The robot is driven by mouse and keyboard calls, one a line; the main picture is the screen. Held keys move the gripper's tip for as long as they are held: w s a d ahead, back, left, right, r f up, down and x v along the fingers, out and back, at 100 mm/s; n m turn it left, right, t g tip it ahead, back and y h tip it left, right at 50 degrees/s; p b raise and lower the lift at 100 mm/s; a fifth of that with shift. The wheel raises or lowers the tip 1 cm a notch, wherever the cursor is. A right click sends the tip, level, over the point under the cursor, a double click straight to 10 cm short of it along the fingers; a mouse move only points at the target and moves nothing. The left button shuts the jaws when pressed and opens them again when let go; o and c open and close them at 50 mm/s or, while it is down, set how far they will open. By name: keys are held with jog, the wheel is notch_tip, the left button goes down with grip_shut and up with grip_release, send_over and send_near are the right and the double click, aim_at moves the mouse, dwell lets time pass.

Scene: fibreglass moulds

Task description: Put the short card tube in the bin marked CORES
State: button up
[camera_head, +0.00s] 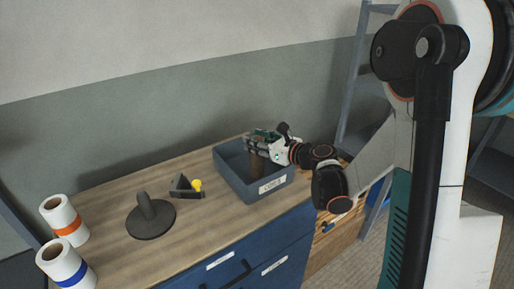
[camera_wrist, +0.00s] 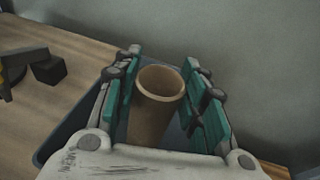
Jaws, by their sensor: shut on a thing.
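The short card tube (camera_wrist: 152,115) is brown, hollow and upright, with its open top facing the wrist camera. My gripper (camera_wrist: 158,92) is shut on it, with teal finger pads on either side. In the head view my gripper (camera_head: 258,146) is over the grey-blue bin (camera_head: 233,180), and the tube (camera_head: 256,167) hangs down within the bin's outline. The bin has a white label at its front that seems to read CORES. The tube's lower end is hidden, so I cannot tell whether it touches the bin floor.
The bin stands at the right end of a wooden worktop (camera_head: 120,205) above blue drawers. To its left are a dark angled block (camera_head: 182,188) with a yellow knob, a dark round base with a post (camera_head: 150,220), and two white rolls (camera_head: 62,218) with orange and blue bands.

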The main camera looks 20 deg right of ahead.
jog(key=shift+f, duration=0.75)
jog(key=o, duration=1)
jog(key=shift+c, duration=0.2)
jog(key=p+v, duration=0.2)
jog(key=v, duration=1)
